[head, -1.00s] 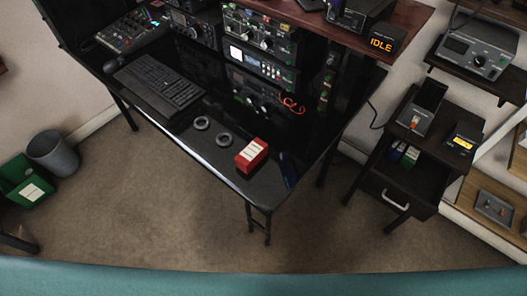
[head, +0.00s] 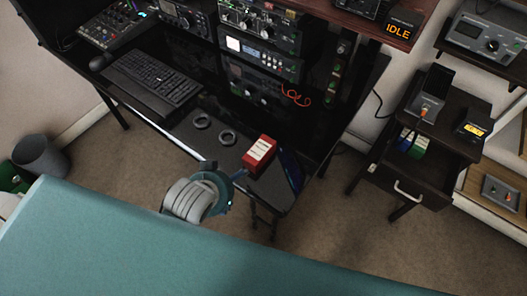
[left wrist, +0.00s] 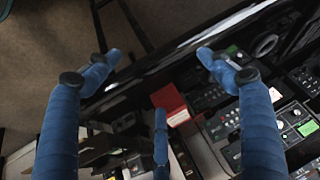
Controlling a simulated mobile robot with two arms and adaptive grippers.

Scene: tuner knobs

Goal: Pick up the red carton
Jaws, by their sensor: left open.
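The red carton (head: 260,150) with a white label stands on the black desk (head: 186,131) near its front right corner. It also shows in the left wrist view (left wrist: 168,100), between my blue fingers and partly behind the lower one. My left gripper (head: 238,175) is just in front of the desk edge, to the lower left of the carton in the head view. In the left wrist view my left gripper (left wrist: 160,75) has its fingers spread wide, with nothing between them and no visible contact with the carton. My right gripper is in neither view.
Two dark rings (head: 215,129) lie left of the carton, with a keyboard (head: 150,80) beyond them. Radio units (head: 262,62) stand at the back of the desk. A small dark cabinet (head: 440,140) stands to the right. Carpet lies open between desk and cabinet.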

